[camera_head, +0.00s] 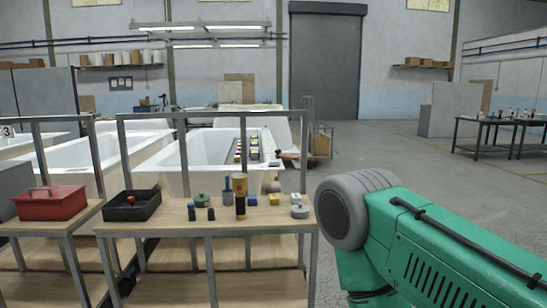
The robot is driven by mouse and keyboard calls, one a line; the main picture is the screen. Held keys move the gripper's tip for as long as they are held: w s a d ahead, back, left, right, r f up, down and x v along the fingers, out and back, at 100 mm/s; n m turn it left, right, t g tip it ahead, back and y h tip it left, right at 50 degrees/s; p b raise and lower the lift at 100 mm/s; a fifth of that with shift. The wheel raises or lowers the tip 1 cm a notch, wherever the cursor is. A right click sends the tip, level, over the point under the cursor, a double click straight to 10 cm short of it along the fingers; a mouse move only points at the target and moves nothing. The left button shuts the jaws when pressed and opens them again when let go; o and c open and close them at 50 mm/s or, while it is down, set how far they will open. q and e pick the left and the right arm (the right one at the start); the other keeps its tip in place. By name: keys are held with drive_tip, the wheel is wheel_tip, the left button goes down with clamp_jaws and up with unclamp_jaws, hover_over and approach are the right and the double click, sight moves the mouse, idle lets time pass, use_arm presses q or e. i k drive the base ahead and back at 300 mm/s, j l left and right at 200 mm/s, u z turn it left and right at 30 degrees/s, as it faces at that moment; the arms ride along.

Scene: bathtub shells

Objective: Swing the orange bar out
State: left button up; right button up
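A small orange-red piece (288,153) shows at the right end of the middle white bathtub shell (215,150), beyond the workbench. It is too small and far off to tell whether it is the orange bar or how it is fixed. No other orange bar can be made out. Neither of my grippers is in view.
A wooden-topped workbench (270,226) with metal posts stands in front, holding a black tray (132,206), a yellow-and-dark cylinder (240,197) and small parts. A red toolbox (50,202) is on the bench at left. Open floor (390,150) lies right of the tubs.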

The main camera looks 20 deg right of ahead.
sight(279, 156)
drive_tip(key=l+u, duration=0.1)
drive_tip(key=u, duration=0.75)
drive_tip(key=l+u, duration=0.2)
drive_tip(key=u, duration=0.2)
drive_tip(key=l+u, duration=0.1)
drive_tip(key=u, duration=0.35)
drive_tip(key=l, duration=0.65)
drive_tip(key=k+l, duration=0.15)
drive_tip(key=l, duration=1.15)
drive_tip(key=k+l, duration=0.15)
drive_tip(key=l, duration=1.1)
drive_tip(key=k+u, duration=0.05)
